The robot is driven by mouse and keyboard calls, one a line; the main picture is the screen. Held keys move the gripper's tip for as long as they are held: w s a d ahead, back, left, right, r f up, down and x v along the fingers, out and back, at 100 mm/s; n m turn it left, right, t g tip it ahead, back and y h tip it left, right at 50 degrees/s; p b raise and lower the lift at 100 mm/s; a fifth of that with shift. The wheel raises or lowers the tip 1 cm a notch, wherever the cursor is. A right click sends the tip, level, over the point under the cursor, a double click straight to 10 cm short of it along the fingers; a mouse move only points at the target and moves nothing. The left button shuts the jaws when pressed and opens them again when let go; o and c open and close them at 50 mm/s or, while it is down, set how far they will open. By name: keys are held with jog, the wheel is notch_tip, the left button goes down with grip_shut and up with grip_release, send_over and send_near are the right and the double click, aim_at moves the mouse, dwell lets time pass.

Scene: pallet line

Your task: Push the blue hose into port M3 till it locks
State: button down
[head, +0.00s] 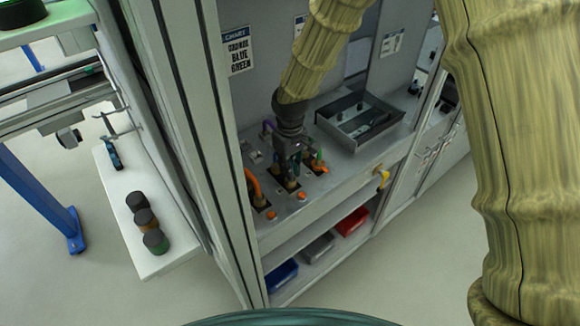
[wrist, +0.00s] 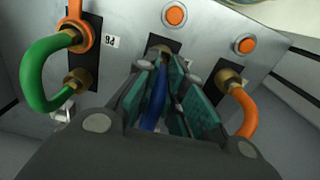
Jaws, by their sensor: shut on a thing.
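The blue hose (wrist: 158,98) stands between the two teal pads of my gripper (wrist: 172,92) in the wrist view, and the gripper is shut on it. The hose's far end points at a brass fitting (wrist: 161,51) on a black plate of the grey panel. I cannot tell whether the end is inside that fitting or just in front of it. In the head view my gripper (head: 291,160) points down over the panel's middle plate and mostly hides the hose. No label reading M3 is legible, so I cannot tell which port this is.
A green hose (wrist: 35,72) loops between brass fittings on the left, beside an orange part. An orange hose (wrist: 244,118) curves from a fitting on the right. Orange buttons (wrist: 174,15) sit nearby. A grey tray (head: 337,135) stands on the bench behind; coloured bins (head: 352,221) lie below.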

jog(key=c, duration=1.4)
grip_release()
jog(key=shift+c, duration=0.2)
notch_tip(320, 180, up, 12)
jog(key=shift+f, duration=0.1)
